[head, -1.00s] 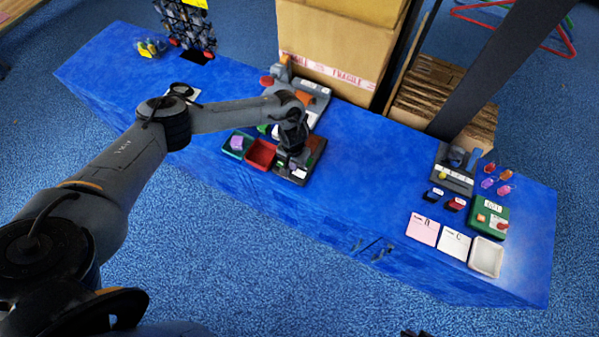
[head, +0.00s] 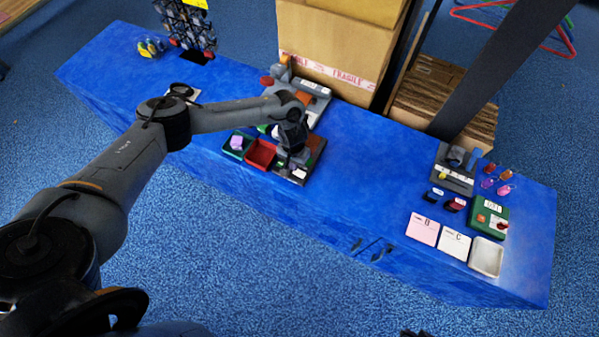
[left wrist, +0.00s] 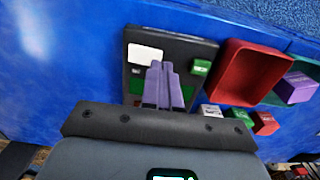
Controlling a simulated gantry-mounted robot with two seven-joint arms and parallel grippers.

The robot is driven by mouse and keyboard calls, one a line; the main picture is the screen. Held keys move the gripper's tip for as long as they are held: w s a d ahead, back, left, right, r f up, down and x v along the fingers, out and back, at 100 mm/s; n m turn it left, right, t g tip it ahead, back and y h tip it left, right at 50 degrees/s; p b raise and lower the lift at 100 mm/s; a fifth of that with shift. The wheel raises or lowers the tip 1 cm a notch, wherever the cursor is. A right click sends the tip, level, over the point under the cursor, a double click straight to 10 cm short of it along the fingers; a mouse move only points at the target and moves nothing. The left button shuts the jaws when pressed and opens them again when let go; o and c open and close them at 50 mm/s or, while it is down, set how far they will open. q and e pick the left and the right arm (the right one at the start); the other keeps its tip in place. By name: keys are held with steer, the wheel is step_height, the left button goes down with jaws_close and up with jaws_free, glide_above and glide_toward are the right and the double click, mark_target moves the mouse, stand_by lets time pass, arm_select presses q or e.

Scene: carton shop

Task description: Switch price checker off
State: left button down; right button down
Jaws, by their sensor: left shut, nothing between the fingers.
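A dark flat panel (left wrist: 190,48) lies under my left gripper (left wrist: 165,72) in the left wrist view. It bears a white plate (left wrist: 146,54) and a green part (left wrist: 136,86). It may be the price checker, but I can read no name on it. In the head view the panel (head: 286,172) is at the table's front edge, partly hidden by my left gripper (head: 285,160). The left fingers are shut and empty, with their tips over the panel; I cannot tell whether they touch it. Only dark tips, perhaps of my right gripper (head: 414,333), show at the bottom edge.
A red tray (head: 261,153) and a green tray (head: 231,153) with a purple block stand left of the panel. Several small labelled blocks lie near the red tray (left wrist: 232,92). A grey device (head: 317,90) and a large carton (head: 335,45) stand behind. The table's middle right is clear.

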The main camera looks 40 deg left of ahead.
stand_by(0.5)
arm_select(q)
steer(key=shift+f+b, duration=0.3)
steer(key=shift+f, duration=0.25)
steer(key=shift+f, duration=0.55)
stand_by(0.6)
steer(key=shift+r, duration=0.15)
step_height(320, 180, up, 3)
steer(key=p, duration=0.3)
steer(key=shift+p, duration=0.3)
step_height(320, 180, up, 4)
steer(key=p, duration=0.4)
